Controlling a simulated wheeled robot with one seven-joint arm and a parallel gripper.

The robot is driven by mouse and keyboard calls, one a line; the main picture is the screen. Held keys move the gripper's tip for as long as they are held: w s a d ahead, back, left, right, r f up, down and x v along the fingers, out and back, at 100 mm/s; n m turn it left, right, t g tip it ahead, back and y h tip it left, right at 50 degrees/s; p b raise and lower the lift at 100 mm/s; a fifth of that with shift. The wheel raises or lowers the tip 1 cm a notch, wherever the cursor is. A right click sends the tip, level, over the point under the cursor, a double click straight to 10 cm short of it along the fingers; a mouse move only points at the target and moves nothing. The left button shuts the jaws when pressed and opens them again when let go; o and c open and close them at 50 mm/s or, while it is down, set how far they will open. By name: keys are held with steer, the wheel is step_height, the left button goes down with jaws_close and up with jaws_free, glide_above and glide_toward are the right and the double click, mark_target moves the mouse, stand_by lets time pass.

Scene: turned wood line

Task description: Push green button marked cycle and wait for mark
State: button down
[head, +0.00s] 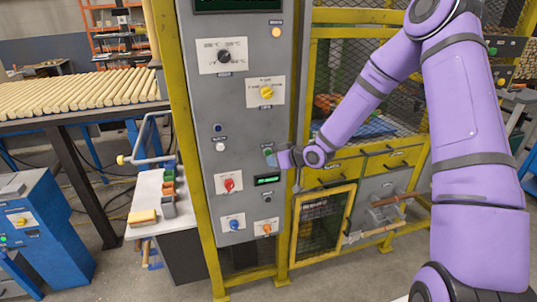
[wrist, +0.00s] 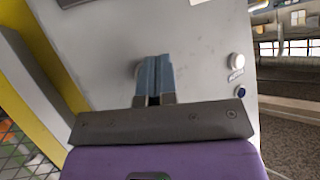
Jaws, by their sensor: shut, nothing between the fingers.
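The grey control panel (head: 240,105) stands upright between yellow posts in the head view. My gripper (head: 269,152) is at the panel's right side, about level with the white button, with its fingers pointed at the panel face. In the wrist view my gripper (wrist: 154,62) is shut and empty, its blue-grey fingers together. The green cycle button is not clearly visible; my fingers cover that spot. I cannot tell whether the tips touch anything.
A white button (head: 220,146), blue button (head: 217,128), red knob (head: 229,184), yellow knob (head: 266,92) and black knob (head: 224,56) sit on the panel. A small lit display (head: 268,180) is just below my gripper. A mesh cage stands at right.

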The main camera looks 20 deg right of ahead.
steer(key=s, duration=0.5)
stand_by(0.3)
stand_by(0.5)
steer(key=s+d+r+g+h, duration=0.1)
steer(key=s+d+r+h, duration=0.1)
steer(key=s+r+h, duration=0.3)
steer(key=s+d+r+m+g, duration=0.1)
steer(key=s+d+r, duration=0.15)
steer(key=r, duration=0.55)
steer(key=s+d+r+h, duration=0.2)
steer(key=s+r+h, duration=0.15)
steer(key=r, duration=0.25)
steer(key=s+r+m+g, duration=0.1)
steer(key=s+r, duration=0.4)
steer(key=s, duration=0.7)
steer(key=s+r+m+g, duration=0.1)
steer(key=s+r, duration=0.4)
steer(key=s, duration=0.7)
steer(key=shift+s+r+m+g+y, duration=0.25)
steer(key=shift+r+m+y, duration=0.2)
steer(key=shift+m, duration=0.45)
steer(key=c, duration=1.8)
jaws_free()
steer(key=shift+w, duration=0.1)
steer(key=shift+c, duration=0.2)
